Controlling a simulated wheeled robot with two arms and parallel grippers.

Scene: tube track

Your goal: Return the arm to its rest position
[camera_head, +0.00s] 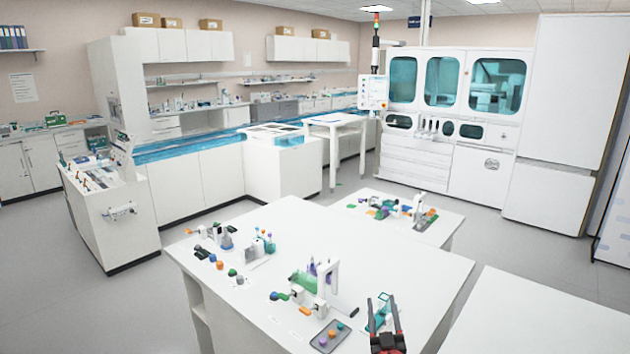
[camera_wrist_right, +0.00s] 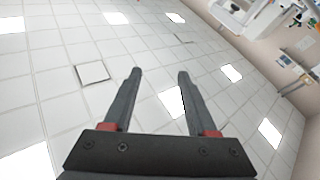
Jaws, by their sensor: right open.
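My right gripper (camera_head: 383,312) shows at the bottom of the head view, over the right front part of the white table (camera_head: 415,285). Its two dark fingers point up and away, apart from each other. In the right wrist view the right gripper (camera_wrist_right: 158,85) is open with nothing between its fingers, and the ceiling (camera_wrist_right: 60,120) fills most of the picture behind it. My left gripper is not in either view.
A grey tray (camera_head: 319,347) with small coloured pieces lies left of the right gripper. A white stand (camera_head: 328,275) and green and purple parts are behind it. More small items stand at the table's left and far sides. Another white table (camera_head: 540,315) is at right.

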